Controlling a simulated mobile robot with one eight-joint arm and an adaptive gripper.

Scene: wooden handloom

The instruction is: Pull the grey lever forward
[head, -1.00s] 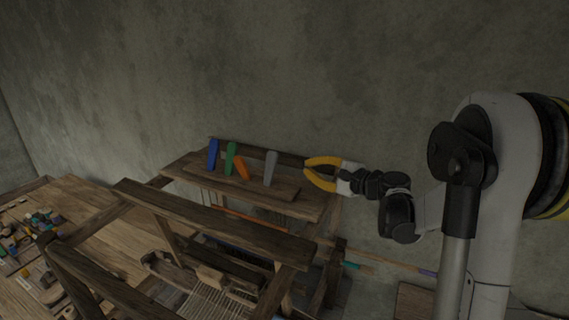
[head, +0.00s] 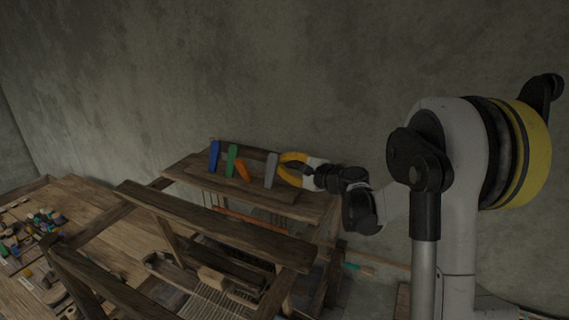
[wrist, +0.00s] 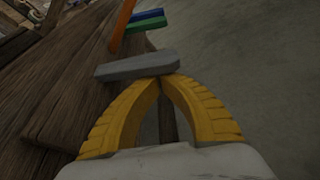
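The grey lever (head: 271,170) stands upright at the right end of the lever row on top of the loom. In the wrist view the grey lever (wrist: 138,66) lies across the picture just beyond my fingertips. My gripper (head: 279,161) has yellow fingers that curve together until their tips meet, with nothing between them. It is right beside the lever, on its right side in the head view. In the wrist view the tips (wrist: 160,80) are at the lever's edge; I cannot tell whether they touch it.
Blue (head: 214,157), green (head: 232,160) and orange (head: 242,171) levers stand left of the grey one; the orange one is tilted. The wooden loom frame (head: 215,225) lies in front. A workbench (head: 85,215) with small items is at left. The concrete wall (head: 300,70) is behind.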

